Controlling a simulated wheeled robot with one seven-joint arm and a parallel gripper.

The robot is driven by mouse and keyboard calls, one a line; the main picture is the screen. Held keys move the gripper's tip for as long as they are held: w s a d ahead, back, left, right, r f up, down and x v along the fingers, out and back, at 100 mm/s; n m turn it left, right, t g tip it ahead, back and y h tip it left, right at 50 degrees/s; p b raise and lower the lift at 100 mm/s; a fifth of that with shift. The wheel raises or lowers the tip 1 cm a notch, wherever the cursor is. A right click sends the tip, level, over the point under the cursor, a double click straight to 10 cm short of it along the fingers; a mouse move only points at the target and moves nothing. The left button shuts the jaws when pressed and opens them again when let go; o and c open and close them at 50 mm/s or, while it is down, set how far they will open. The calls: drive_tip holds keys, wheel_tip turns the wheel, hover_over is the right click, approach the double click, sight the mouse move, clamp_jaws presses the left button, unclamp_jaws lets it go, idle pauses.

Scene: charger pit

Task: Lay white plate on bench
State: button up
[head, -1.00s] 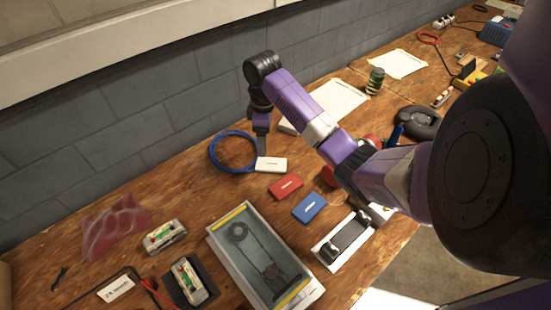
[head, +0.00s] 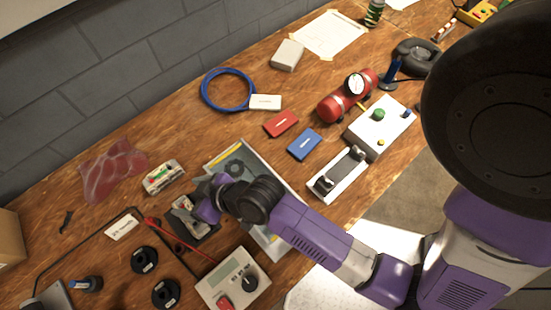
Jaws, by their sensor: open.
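The white plate (head: 265,102) lies flat on the wooden bench (head: 217,128), at the right edge of a coiled blue cable. It is clear of my gripper. A red plate (head: 281,124) and a blue plate (head: 304,144) lie in front of it. My gripper (head: 196,206) is open, far to the front left of the white plate. It is over or beside a small device (head: 183,204) in a dark holder, which it partly hides. I cannot tell whether they touch.
A second small device (head: 163,177) lies behind my gripper. A multimeter (head: 232,281) stands in front. A red cylinder with a gauge (head: 347,95) and a white control box (head: 381,127) stand to the right.

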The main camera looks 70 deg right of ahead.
drive_tip(key=s+r, duration=0.2)
drive_tip(key=s, duration=0.3)
drive_tip(key=s+r+t+h, duration=0.1)
drive_tip(key=s+r, duration=0.1)
drive_tip(key=s, duration=0.4)
drive_tip(key=s+r+t, duration=0.1)
drive_tip(key=s+r, duration=0.1)
drive_tip(key=s, duration=0.3)
drive_tip(key=shift+s+a+r, duration=0.2)
drive_tip(key=shift+s+a, duration=0.05)
drive_tip(key=shift+a, duration=0.15)
drive_tip(key=s+d+r+n+t, duration=0.1)
drive_tip(key=s+d+r+t, duration=0.1)
drive_tip(key=s+r, duration=0.5)
wheel_tip(320, 180, up, 4)
drive_tip(key=shift+s+d+f+n+y, duration=0.15)
drive_tip(key=shift+d+f+n+y, duration=0.15)
drive_tip(key=shift+n, duration=0.1)
